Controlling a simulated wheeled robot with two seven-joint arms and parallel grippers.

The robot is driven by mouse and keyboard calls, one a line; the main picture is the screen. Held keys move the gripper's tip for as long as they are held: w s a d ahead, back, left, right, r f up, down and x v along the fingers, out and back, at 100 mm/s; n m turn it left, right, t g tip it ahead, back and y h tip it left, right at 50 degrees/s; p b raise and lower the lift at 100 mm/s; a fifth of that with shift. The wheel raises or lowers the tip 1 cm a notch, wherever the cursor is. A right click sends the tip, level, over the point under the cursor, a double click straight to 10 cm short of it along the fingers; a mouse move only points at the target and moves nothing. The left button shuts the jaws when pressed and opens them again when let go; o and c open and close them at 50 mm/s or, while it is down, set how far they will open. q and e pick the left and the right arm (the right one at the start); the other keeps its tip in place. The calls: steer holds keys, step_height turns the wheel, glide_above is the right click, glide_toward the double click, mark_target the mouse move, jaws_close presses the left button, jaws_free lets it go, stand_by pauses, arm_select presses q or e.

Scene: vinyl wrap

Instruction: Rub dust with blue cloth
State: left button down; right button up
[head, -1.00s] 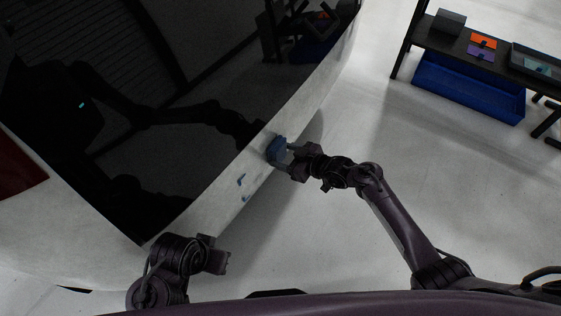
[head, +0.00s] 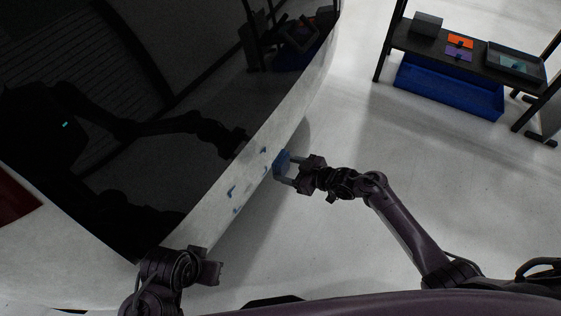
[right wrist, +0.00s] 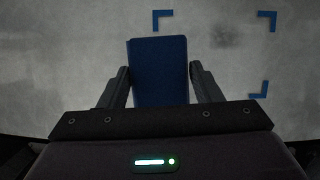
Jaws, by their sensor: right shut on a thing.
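The blue cloth (head: 282,164), a folded block shape, is held in my right gripper (head: 291,172) at the pale panel (head: 215,212) of the car. In the right wrist view the cloth (right wrist: 160,72) stands between the two fingers (right wrist: 161,88). A faint dark dust smudge (right wrist: 232,36) lies on the panel to the right of the cloth, inside blue corner marks (right wrist: 268,20). I cannot tell whether the cloth touches the panel. My left gripper (head: 212,271) is at the lower left, apart from the panel marks; its jaws are unclear.
The dark car window (head: 150,60) above the panel mirrors my arms. A black table (head: 465,62) at the upper right bears an orange item (head: 460,41) and other things, with a blue bin (head: 448,88) below. The pale floor (head: 330,240) between is clear.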

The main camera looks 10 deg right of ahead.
steer(key=shift+s+d, duration=0.35)
steer(key=shift+d, duration=0.05)
steer(key=shift+d, duration=0.1)
steer(key=shift+s+d+r+p, duration=0.1)
steer(key=shift+s+d+p, duration=0.55)
steer(key=shift+d, duration=0.1)
steer(key=shift+s+d, duration=0.3)
steer(key=shift+d, duration=0.05)
